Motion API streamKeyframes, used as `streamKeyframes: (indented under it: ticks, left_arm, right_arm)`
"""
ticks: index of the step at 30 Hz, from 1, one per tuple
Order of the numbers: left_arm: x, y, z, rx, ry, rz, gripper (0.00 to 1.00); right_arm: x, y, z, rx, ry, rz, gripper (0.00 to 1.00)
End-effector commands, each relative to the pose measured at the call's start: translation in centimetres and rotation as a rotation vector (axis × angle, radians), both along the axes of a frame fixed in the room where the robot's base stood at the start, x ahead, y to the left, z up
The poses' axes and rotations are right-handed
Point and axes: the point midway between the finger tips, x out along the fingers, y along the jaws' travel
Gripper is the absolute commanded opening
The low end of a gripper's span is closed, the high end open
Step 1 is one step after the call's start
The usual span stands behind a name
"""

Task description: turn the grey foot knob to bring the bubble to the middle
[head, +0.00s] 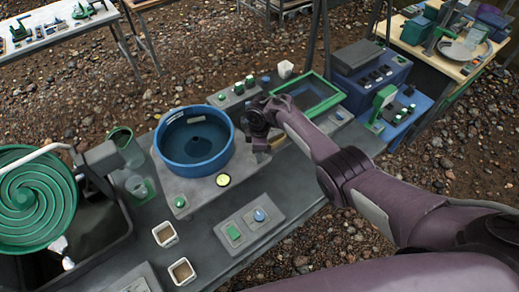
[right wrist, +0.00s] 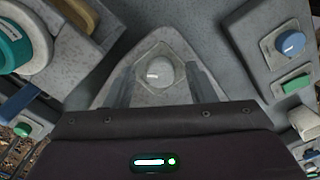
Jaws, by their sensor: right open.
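The grey foot knob (right wrist: 160,74), with a white mark on its left side, sits on a pointed grey corner plate in the right wrist view. My right gripper (right wrist: 161,88) is open, with one finger on each side of the knob and gaps between. In the head view my right gripper (head: 262,145) is at the right corner of the grey base (head: 197,188) and hides the knob. The round yellow-green bubble level (head: 223,180) is on the base's front edge; its bubble is too small to make out. My left gripper is not in view.
A blue round tub (head: 194,140) stands on the base. A green foot knob (head: 180,202) is at its front left corner. A panel with a green switch and blue knob (head: 259,215) lies in front. A green-framed tray (head: 310,95) stands behind the right gripper.

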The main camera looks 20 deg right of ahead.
Motion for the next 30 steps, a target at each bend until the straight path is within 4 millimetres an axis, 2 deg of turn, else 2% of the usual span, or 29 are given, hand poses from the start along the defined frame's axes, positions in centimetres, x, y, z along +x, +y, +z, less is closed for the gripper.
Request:
streamKeyframes:
  ticks: [5, 12, 18, 30]
  left_arm:
    - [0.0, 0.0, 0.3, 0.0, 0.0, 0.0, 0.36]
    - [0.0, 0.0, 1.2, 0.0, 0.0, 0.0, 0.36]
    - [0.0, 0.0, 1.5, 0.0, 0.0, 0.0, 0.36]
    - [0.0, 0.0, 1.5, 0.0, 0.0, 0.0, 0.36]
  right_arm:
    - [0.0, 0.0, 0.8, 0.002, -0.001, -0.001, 0.5]
    - [0.1, 0.1, 4.8, 0.002, -0.003, 0.001, 0.5]
    - [0.0, 0.0, 7.3, 0.001, 0.0, 0.0, 0.5]
    - [0.0, 0.0, 7.8, 0.0, 0.0, 0.0, 0.5]
